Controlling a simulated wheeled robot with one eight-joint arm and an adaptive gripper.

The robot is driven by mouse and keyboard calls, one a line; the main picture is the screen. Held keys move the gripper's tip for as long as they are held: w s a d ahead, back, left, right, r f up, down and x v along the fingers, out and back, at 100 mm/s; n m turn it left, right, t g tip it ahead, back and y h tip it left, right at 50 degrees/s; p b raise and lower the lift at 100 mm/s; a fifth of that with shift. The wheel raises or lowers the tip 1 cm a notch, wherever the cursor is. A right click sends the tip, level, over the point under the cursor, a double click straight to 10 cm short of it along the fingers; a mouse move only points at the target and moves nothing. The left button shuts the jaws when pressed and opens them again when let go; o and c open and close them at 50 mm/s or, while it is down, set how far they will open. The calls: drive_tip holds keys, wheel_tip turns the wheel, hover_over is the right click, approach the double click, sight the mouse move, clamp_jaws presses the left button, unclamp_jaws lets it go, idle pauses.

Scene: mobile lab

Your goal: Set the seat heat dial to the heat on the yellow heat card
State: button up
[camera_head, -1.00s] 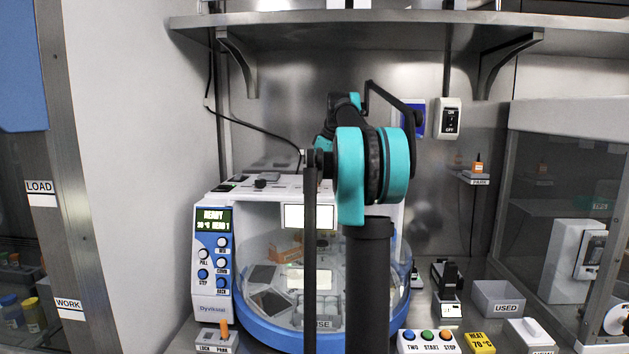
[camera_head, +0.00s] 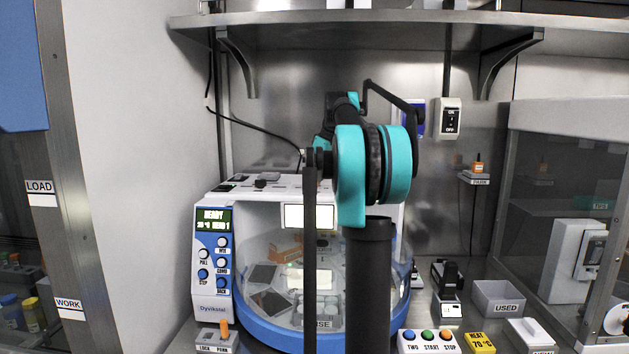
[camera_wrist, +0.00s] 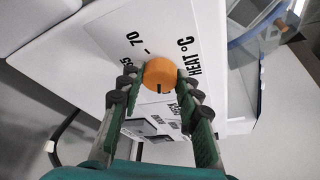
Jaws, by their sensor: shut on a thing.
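My gripper (camera_wrist: 156,82) is shut on the dial, one finger on each side. A short dark mark shows at the dial's lower edge; I cannot tell for sure which number it is set to. In the head view my arm hides the gripper and the dial.
The white instrument (camera_head: 213,285) with a clear round drum stands behind my arm, its display reading READY. A box with TWO, START and STOP buttons (camera_head: 428,341) is left of the card. A grey USED bin (camera_head: 499,297) and a glass-fronted cabinet (camera_head: 560,215) are at right.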

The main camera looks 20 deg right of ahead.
drive_tip(key=m+h, duration=0.1)
drive_tip(key=m, duration=0.3)
drive_tip(key=m+t+h, duration=0.1)
drive_tip(key=m, duration=0.2)
drive_tip(key=shift+s+a+h, duration=0.1)
drive_tip(key=shift+a+h, duration=0.2)
drive_tip(key=m+h, duration=0.1)
drive_tip(key=m, duration=0.2)
drive_tip(key=shift+a+m, duration=0.15)
drive_tip(key=shift+m, duration=0.25)
drive_tip(key=m+g+h, duration=0.1)
drive_tip(key=m, duration=0.2)
drive_tip(key=shift+a+m+h, duration=0.1)
drive_tip(key=shift+m+h, duration=0.2)
drive_tip(key=m, duration=0.2)
drive_tip(key=m+g+h, duration=0.1)
drive_tip(key=shift+w+m, duration=0.25)
drive_tip(key=shift+m, duration=0.05)
drive_tip(key=m+g, duration=0.1)
drive_tip(key=m, duration=0.2)
drive_tip(key=shift+w+a+m+h, duration=0.1)
drive_tip(key=shift+m+h, duration=0.2)
drive_tip(key=m+g, duration=0.1)
drive_tip(key=m, duration=0.2)
drive_tip(key=m+g, duration=0.2)
drive_tip(key=m, duration=0.2)
drive_tip(key=shift+w, duration=0.2)
drive_tip(key=o, duration=1.1)
drive_tip(key=shift+o, duration=0.2)
